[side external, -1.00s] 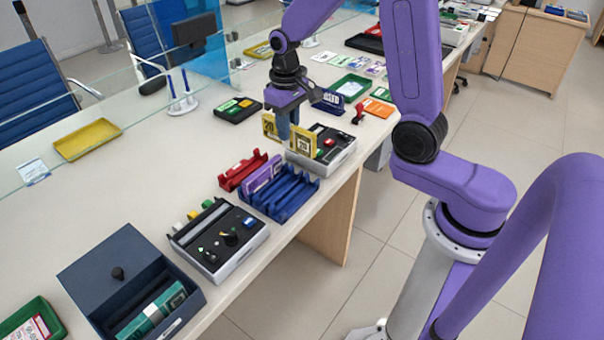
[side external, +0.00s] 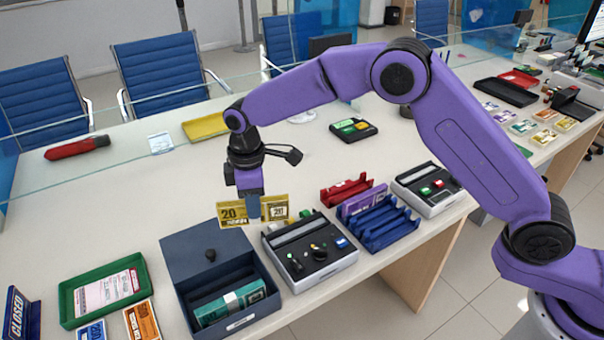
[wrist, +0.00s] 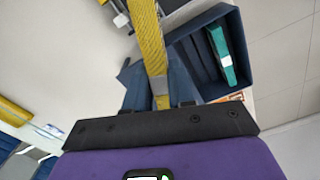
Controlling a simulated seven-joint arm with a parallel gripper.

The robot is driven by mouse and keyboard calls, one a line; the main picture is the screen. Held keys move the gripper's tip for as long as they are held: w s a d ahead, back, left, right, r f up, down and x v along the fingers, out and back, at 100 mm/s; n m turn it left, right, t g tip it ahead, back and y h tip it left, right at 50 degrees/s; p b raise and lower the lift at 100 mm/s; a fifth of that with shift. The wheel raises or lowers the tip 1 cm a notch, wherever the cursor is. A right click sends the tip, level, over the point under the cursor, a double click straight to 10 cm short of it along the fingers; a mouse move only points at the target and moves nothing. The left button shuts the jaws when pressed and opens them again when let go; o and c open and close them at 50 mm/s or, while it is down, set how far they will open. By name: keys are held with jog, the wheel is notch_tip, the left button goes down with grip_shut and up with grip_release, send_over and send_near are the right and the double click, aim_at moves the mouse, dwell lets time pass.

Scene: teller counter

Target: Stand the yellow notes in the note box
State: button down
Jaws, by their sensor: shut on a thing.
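The yellow notes (side external: 235,213), a flat bundle marked 20, are held on edge in my gripper (side external: 253,207), whose blue fingers are shut around their middle. They hang above the counter, over or just behind the note box and the grey coin tray; the exact height is unclear. The wrist view shows the notes (wrist: 148,40) edge-on between the fingers. In the wrist view the box (wrist: 241,40) is right of the notes, with free space beside the green bundle (wrist: 217,42).
The grey coin tray (side external: 335,268) stands right of the box. Blue (side external: 388,228), purple (side external: 360,203) and red (side external: 345,191) racks are farther right. A green tray (side external: 70,305) is at the left. A glass screen crosses behind. The counter's middle is clear.

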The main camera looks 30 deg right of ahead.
jog(key=s+a+f+n, duration=0.3)
jog(key=a+f, duration=0.3)
jog(key=a, duration=0.5)
jog(key=shift+s+f+n, duration=0.2)
jog(key=shift+s+n, duration=0.2)
jog(key=shift+n, duration=0.2)
jog(key=shift+f, duration=0.1)
dwell(0.7)
jog(key=shift+f, duration=1.85)
jog(key=shift+f, duration=0.25)
jog(key=shift+f, duration=0.5)
jog(key=shift+f, duration=0.1)
